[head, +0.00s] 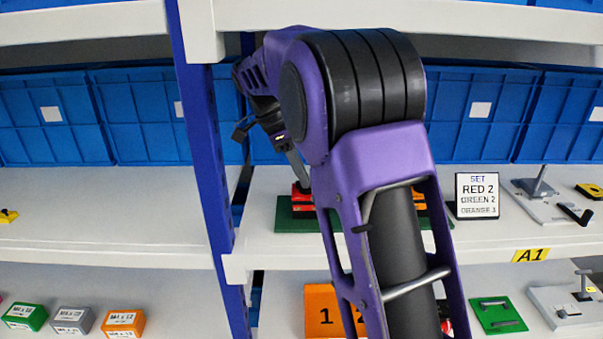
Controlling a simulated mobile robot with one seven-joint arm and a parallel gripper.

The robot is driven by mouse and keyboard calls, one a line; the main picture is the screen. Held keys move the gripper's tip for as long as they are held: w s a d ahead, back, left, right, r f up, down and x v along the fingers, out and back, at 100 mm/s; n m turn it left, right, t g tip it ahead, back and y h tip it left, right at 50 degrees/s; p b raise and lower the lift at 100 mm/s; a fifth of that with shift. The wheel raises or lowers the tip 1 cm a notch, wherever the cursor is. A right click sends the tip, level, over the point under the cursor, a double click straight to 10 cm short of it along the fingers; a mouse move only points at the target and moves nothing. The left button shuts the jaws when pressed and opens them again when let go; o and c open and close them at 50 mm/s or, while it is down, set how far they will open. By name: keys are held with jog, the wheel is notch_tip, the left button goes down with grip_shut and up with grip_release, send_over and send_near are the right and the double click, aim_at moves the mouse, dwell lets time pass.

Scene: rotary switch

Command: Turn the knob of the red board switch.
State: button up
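On the middle shelf a green board (287,224) carries a red part (301,208), which looks like the red switch, and an orange part (421,200). My arm covers the middle of the board. The red part's knob and its pointing direction cannot be made out. My gripper (297,168) reaches down from the upper left of my arm, its tip at or just above the red part. I cannot tell whether it touches the knob, or whether its fingers are open or shut.
A sign (477,196) reads SET, RED 2, GREEN 2, ORANGE 3. A blue post (206,160) stands close left of my gripper. Blue bins (470,115) line the back. An orange numbered panel (322,300) is on the lower shelf. A grey lever plate (540,205) is right.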

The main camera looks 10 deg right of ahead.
jog(key=o, duration=0.4)
jog(key=shift+o, duration=0.2)
